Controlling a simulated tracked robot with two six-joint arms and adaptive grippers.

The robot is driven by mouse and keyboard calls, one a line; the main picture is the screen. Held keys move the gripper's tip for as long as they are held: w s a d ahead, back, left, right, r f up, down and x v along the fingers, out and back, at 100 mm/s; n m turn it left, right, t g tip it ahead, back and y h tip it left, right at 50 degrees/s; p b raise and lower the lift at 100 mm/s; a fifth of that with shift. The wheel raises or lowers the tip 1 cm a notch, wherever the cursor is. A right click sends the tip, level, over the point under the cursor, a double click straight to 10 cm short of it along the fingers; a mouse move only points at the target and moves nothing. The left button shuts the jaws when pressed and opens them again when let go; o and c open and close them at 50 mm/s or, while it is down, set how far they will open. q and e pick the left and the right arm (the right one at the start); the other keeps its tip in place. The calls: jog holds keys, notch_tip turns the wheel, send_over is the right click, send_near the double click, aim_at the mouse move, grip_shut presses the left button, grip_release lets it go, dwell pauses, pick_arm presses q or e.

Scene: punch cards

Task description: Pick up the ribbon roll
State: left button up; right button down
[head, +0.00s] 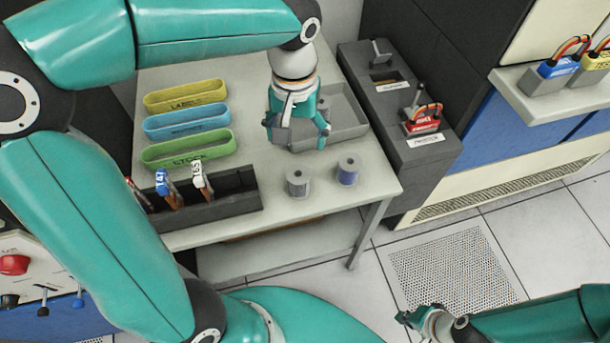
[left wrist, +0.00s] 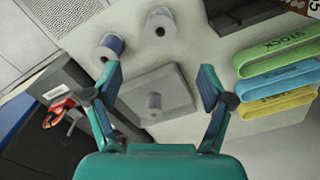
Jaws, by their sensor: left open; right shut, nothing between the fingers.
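Three small rolls are in view. A grey roll (head: 298,183) and a blue roll (head: 347,171) stand upright on the table near its front right; both also show in the left wrist view, grey (left wrist: 160,22) and blue (left wrist: 110,46). My right gripper (head: 434,322) is shut and empty, low at the right, away from the table.
Yellow, blue and green bands (head: 187,149) lie at the table's left. A dark rack (head: 230,195) holding tagged items stands at the front. A dark cabinet (head: 425,155) with a red tagged item (head: 424,120) stands right of the table.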

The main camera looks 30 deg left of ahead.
aim_at(297, 168)
pick_arm(q)
notch_tip(297, 168, down, 11)
jog(key=shift+s+r+b, duration=0.1)
jog(key=shift+b, duration=0.45)
jog(key=shift+f, duration=2.75)
jog(key=c, duration=1.3)
jog(key=shift+r, duration=0.15)
